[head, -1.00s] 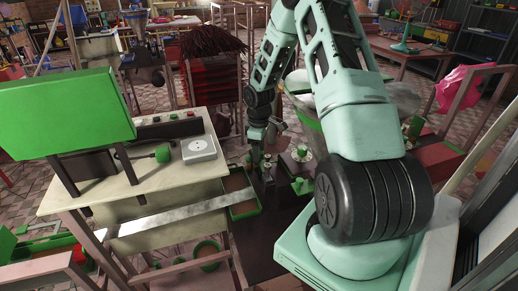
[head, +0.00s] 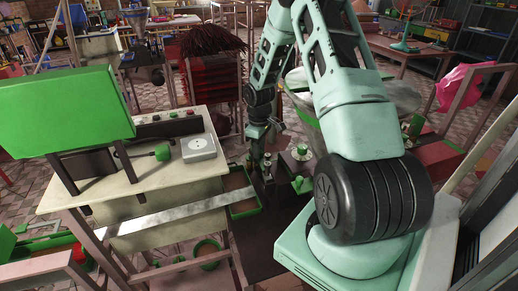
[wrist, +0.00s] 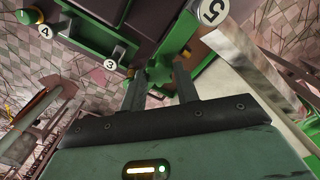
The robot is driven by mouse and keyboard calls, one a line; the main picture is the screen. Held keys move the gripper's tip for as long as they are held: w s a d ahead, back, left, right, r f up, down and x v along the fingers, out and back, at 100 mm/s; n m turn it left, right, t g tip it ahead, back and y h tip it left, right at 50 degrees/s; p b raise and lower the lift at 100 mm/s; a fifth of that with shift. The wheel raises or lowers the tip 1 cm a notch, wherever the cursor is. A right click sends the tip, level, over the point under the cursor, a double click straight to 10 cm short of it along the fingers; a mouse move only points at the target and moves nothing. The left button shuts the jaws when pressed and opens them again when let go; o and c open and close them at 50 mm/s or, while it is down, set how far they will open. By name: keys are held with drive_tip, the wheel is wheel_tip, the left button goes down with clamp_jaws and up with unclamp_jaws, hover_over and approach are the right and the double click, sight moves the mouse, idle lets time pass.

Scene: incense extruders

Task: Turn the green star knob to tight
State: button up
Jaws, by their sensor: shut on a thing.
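The green star knob (wrist: 158,73) is in the upper middle of the wrist view, on a dark machine with green edges. My gripper (wrist: 160,83) has its two dark fingers on either side of the knob and is shut on it. The fingers cover parts of the knob's sides. In the head view my gripper (head: 257,168) points down at the machine beyond the pale table. There the knob is too small and too hidden by my gripper to make out. I see no readable tight mark.
Round number plates 3 (wrist: 110,65), 4 (wrist: 45,31) and 5 (wrist: 211,11) surround the knob in the wrist view. Other green knobs (head: 301,153) stand close on the right.

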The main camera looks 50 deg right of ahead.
drive_tip(key=m+b, duration=0.1)
drive_tip(key=m, duration=0.9)
drive_tip(key=shift+d+m, duration=0.1)
drive_tip(key=shift+m, duration=0.3)
drive_tip(key=m, duration=0.3)
drive_tip(key=shift+m, duration=0.3)
drive_tip(key=m, duration=0.5)
drive_tip(key=shift+r, duration=0.1)
drive_tip(key=m+p, duration=0.1)
drive_tip(key=m, duration=0.3)
drive_tip(key=shift+m, duration=0.6)
drive_tip(key=o, duration=1)
